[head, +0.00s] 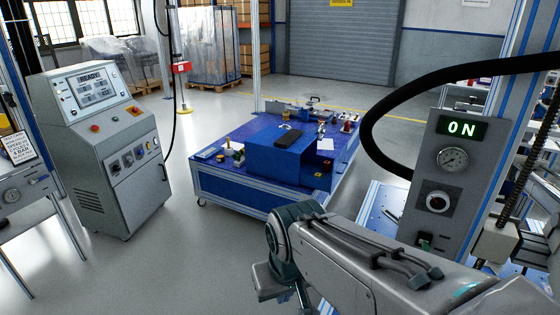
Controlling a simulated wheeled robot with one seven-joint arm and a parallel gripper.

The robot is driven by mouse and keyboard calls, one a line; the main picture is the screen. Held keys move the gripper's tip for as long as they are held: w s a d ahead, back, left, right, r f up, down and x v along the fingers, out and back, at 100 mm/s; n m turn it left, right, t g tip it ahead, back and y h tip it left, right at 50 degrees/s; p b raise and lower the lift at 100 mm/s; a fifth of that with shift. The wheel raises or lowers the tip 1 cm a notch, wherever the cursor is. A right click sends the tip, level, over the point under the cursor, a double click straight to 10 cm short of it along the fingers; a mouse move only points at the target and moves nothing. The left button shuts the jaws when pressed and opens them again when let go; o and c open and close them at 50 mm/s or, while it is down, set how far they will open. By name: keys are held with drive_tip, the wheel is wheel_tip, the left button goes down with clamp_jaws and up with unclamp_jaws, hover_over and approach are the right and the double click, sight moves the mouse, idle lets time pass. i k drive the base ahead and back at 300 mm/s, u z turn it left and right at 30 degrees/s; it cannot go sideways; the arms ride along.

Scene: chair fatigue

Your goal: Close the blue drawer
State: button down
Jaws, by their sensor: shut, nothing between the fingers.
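A blue box-like cabinet (280,155) stands on a blue-topped cart (207,175) in the middle of the head view. Its front and right side show. A small blue compartment (322,178) shows at its right, but I cannot tell whether this is the blue drawer or how far any drawer stands out. My gripper (272,284) is at the bottom centre, nearer to me than the cart and apart from it. It is shut and empty. Its fingertips are mostly hidden below my wrist.
A grey control console (115,150) stands at the left. A grey panel reading "ON" (455,185) and a thick black hose (385,110) are at the right. A dark object (289,137) lies on the cabinet. Open grey floor (185,265) lies between console and cart.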

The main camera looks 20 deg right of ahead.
sight(310, 163)
drive_tip(key=u, duration=0.1)
drive_tip(key=i, duration=1.25)
drive_tip(key=z, duration=0.4)
drive_tip(key=i, duration=1.55)
drive_tip(key=z, duration=1.05)
drive_tip(key=i, duration=0.7)
drive_tip(key=z, duration=0.3)
